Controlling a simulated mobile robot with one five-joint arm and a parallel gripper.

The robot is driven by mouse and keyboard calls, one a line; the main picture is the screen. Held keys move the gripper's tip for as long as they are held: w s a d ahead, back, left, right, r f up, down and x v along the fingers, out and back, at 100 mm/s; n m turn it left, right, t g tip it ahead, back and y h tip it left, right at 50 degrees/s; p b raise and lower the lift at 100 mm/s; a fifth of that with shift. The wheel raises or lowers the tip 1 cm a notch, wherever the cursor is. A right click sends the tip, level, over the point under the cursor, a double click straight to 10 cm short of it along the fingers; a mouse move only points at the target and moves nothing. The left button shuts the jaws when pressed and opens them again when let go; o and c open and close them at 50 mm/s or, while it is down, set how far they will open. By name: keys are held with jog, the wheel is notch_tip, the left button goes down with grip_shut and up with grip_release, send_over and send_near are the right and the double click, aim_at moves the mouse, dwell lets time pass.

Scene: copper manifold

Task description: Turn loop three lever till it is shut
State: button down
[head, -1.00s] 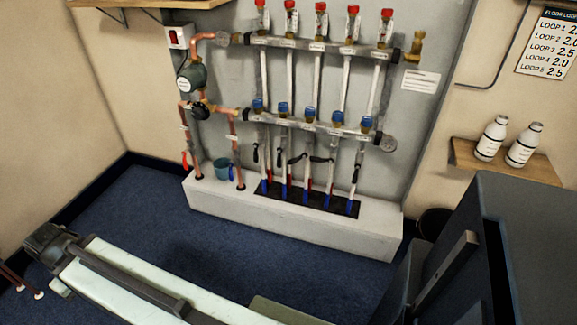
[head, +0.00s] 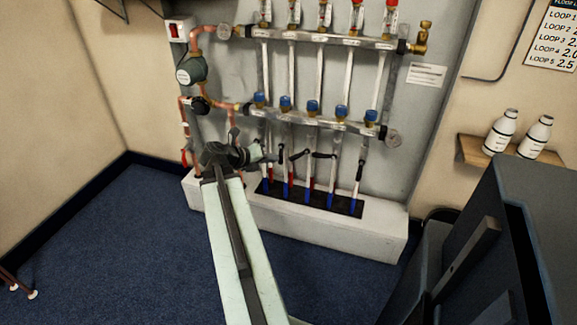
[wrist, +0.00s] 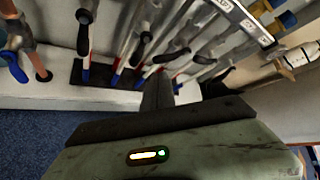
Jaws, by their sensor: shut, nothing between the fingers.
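The loop three lever (head: 299,155) is a short black handle on the middle lower pipe in the head view. It sticks out sideways to the left of its pipe, close to level. In the wrist view the loop three lever (wrist: 172,56) lies aslant, just beyond my fingers. My gripper (head: 271,157) is shut and empty. It points right, left of the loop three lever and in front of the leftmost pipes, and it hides the leftmost lever in the head view. My shut fingers (wrist: 157,90) also show in the wrist view. They look apart from the lever.
The loop two lever (head: 280,153) hangs down close to my fingertips. The loop four lever (head: 322,155) lies sideways; the loop five lever (head: 361,170) hangs down. A white plinth (head: 330,222) stands below. A dark cabinet (head: 480,245) is at the right.

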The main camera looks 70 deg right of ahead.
aim_at(291, 160)
jog(key=s+d+f+m+y+b, duration=0.1)
jog(key=s+d+f+y+b, duration=0.1)
jog(key=s+d+f+b, duration=0.55)
jog(key=w+r+p, duration=0.2)
jog(key=p, duration=0.2)
jog(key=shift+w+a+g, duration=0.15)
jog(key=shift+g, duration=0.25)
jog(key=shift+w+r+p, duration=0.25)
jog(key=shift+r+p, duration=0.15)
jog(key=shift+p, duration=0.15)
dwell(0.6)
jog(key=shift+w+r+p, duration=0.25)
jog(key=shift+r+p, duration=0.95)
